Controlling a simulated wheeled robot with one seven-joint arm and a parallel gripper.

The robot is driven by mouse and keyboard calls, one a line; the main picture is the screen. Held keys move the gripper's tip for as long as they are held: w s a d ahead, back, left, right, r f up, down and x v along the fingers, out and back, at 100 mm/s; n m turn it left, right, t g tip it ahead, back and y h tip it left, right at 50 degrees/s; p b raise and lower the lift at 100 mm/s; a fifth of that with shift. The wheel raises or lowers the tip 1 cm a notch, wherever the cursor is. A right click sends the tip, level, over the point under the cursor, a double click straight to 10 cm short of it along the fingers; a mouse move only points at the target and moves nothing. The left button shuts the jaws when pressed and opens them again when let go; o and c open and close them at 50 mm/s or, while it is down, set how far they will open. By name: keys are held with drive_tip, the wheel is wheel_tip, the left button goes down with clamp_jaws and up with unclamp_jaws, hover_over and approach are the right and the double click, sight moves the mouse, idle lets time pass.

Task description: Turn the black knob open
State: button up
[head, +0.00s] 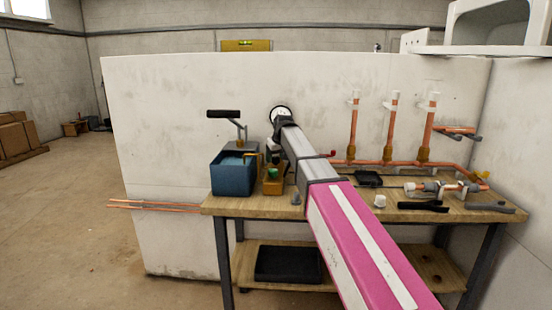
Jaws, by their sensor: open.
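My arm reaches from the lower right over the workbench (225,207). My gripper (273,153) is a small dark shape at its far end, beside the pump; its fingers are too small to make out clearly. The test pump has a blue tank (232,178), a black lever handle (223,114) and a round white-faced gauge (281,114). I cannot pick out the black knob for certain; my gripper and arm cover part of the pump's right side. I see no contact between my gripper and a knob.
An orange-brown holder (274,186) with a green-topped item stands right of the tank. Copper pipes (394,128) rise along the back wall. A black tray (368,179), white cup (380,201) and tools lie at right. Open floor lies left.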

drive_tip(key=c, duration=0.9)
drive_tip(key=shift+n+g+y, duration=0.3)
drive_tip(key=shift+n+y, duration=0.2)
drive_tip(key=shift+n, duration=1)
drive_tip(key=o, duration=0.9)
drive_tip(key=v, duration=1.1)
drive_tip(key=shift+w+f, duration=0.1)
